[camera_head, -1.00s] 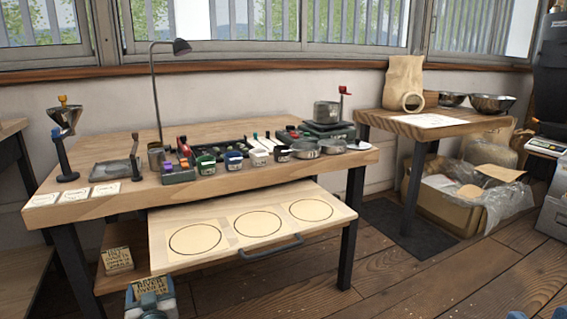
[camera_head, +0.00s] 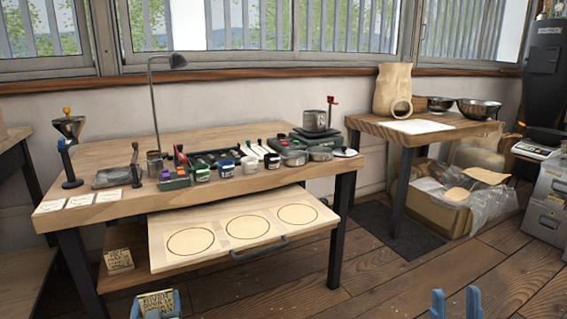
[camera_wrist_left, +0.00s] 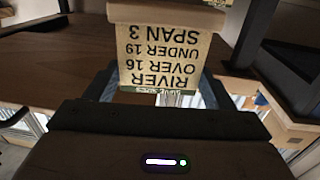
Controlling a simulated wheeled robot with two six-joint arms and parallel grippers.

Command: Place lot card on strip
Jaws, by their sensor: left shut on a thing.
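My left gripper (camera_head: 157,304) is at the bottom edge of the head view, its blue fingers on both sides of a tan lettered lot card (camera_head: 156,301). In the left wrist view the card (camera_wrist_left: 162,55) reads "RIVER OVER 16 UNDER 19 SPAN 3", upside down, and is gripped between the fingers. A similar lettered tan card (camera_head: 119,260) is on the low shelf under the table. Three white cards (camera_head: 79,201) lie in a row at the table's front left; I cannot tell whether these mark the strip. My right gripper (camera_head: 455,304) is open and empty at the bottom right.
A pulled-out board (camera_head: 205,259) with three circles juts from under the table (camera_head: 110,155). Jars, scoops and a pot (camera_head: 315,121) crowd the table's right half. A side table (camera_head: 385,127) and cardboard box (camera_head: 440,213) stand right. Open floor lies in front.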

